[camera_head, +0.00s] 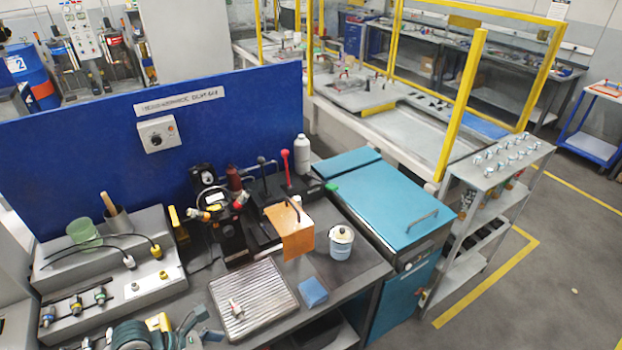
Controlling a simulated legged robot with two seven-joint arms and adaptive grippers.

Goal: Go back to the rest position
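Neither of my grippers can be made out in the head view. The workbench (352,287) stands in front of me with a ribbed metal tray (262,312) on it. A small light-coloured part with a reddish mark (236,307) lies on the tray. A dark device with a red-and-yellow top (232,237) stands behind the tray. A teal and dark item (131,337) at the bottom left is cut off by the picture edge, and I cannot tell what it is.
An orange sheet (298,243), a white-and-blue pot (341,243) and a blue block (313,291) are right of the tray. A grey fixture (75,322) is at the left. A blue panel (90,150) rises behind.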

